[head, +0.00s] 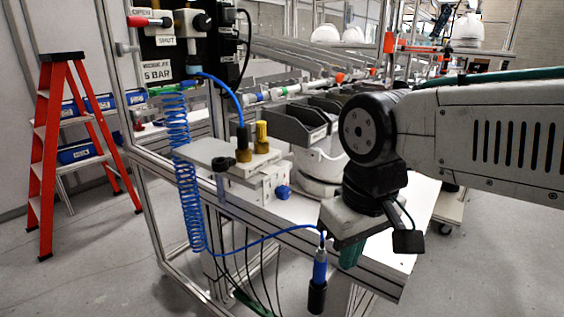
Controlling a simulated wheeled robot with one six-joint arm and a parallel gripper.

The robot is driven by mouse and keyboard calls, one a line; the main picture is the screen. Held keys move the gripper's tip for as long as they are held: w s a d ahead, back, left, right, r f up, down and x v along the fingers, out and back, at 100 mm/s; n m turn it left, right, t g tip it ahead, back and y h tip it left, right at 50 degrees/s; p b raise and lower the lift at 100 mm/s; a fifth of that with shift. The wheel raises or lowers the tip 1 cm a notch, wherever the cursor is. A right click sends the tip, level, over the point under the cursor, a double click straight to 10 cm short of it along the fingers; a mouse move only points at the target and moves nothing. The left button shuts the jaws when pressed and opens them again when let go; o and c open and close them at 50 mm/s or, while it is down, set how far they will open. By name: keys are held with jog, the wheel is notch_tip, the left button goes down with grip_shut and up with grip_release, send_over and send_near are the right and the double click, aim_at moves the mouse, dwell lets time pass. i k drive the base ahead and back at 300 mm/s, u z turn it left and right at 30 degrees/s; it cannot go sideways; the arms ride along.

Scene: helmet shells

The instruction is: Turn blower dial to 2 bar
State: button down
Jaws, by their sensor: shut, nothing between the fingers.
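My arm comes in from the right in the head view. My gripper (350,256) points down over the front corner of the workbench (392,262); its teal fingers are shut and hold nothing. No scale for a blower dial can be read. A black-and-brass fitting (243,150) with a blue hose stands on a grey block on the bench, apart from my gripper. Which of these is the blower dial I cannot tell.
A coiled blue hose (181,150) hangs at the bench's left. A blue-and-black nozzle (318,280) hangs off the front edge below my gripper. A red ladder (48,150) is at left.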

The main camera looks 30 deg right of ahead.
aim_at(283, 192)
jog(key=u, duration=0.4)
jog(key=k, duration=1.1)
jog(key=z, duration=1.25)
jog(key=i, duration=0.5)
jog(key=u, duration=0.05)
